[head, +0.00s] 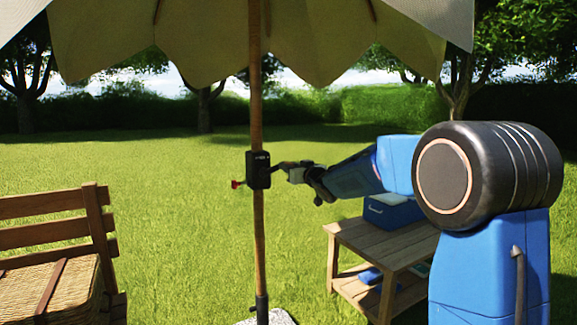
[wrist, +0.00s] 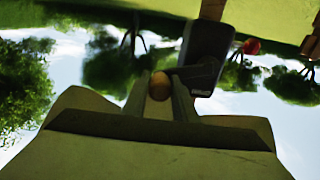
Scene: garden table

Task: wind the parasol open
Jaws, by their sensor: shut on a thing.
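The parasol's wooden pole (head: 256,110) stands upright in the middle of the head view, under a cream canopy (head: 150,40) spread across the top. A black crank housing (head: 258,170) is fixed on the pole; it also shows in the wrist view (wrist: 207,55). A dark crank arm (wrist: 200,76) reaches from the housing to a round tan knob (wrist: 159,86). My gripper (head: 292,172) is to the right of the housing. In the wrist view my gripper (wrist: 160,97) is shut on the knob, with one finger on each side.
A small red part (head: 236,184) sticks out left of the housing. A slatted wooden bench (head: 95,225) with a wicker hamper (head: 45,292) is at left. A wooden side table (head: 385,240) with a blue box (head: 392,212) stands below my arm. Open lawn lies behind.

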